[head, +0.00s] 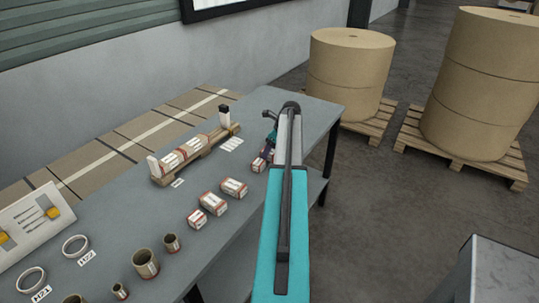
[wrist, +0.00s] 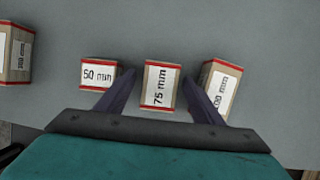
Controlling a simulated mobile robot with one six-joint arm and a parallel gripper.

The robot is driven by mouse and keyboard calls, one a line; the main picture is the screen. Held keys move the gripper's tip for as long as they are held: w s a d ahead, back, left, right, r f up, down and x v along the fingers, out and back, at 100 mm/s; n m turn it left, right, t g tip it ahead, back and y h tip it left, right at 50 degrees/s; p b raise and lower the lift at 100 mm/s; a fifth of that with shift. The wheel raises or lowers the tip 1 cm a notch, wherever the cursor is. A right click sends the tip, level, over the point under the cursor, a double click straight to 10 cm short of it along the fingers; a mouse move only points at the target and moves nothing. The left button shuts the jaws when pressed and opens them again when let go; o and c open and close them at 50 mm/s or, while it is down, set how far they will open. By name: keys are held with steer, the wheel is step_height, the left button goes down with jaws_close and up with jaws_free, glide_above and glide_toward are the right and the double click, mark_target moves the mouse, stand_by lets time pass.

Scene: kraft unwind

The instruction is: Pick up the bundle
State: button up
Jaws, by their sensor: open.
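My gripper (head: 268,147) hangs over the far part of the grey table in the head view. In the wrist view my gripper (wrist: 159,76) is open, its two dark fingers reaching toward a small kraft bundle marked 75 mm (wrist: 161,87), which stands between them. A 50 mm bundle (wrist: 98,73) is just left of the left finger. Another bundle, its label partly covered (wrist: 221,90), is by the right finger. A further bundle (wrist: 18,53) is cut off at the left edge. I cannot tell whether the fingers touch any of them. The head view partly hides the bundles under my gripper.
Several red-edged bundles (head: 234,188) sit on the grey table (head: 245,135). A wooden stand with a wrapped stack (head: 190,152), rings (head: 75,246) and brown cores (head: 145,262) share it. Large paper rolls (head: 350,75) on pallets stand beyond the table.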

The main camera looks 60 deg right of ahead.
stand_by(0.3)
steer(key=c, duration=1.5)
steer(key=shift+c, duration=0.2)
steer(key=shift+r, duration=0.15)
steer(key=shift+r+b, duration=0.65)
steer(key=shift+r, duration=0.9)
steer(key=s+d+r+b, duration=0.1)
steer(key=s+b, duration=0.3)
steer(key=s, duration=1.1)
steer(key=shift+s+d+r, duration=0.35)
steer(key=shift+s+d, duration=0.05)
steer(key=shift+d, duration=0.45)
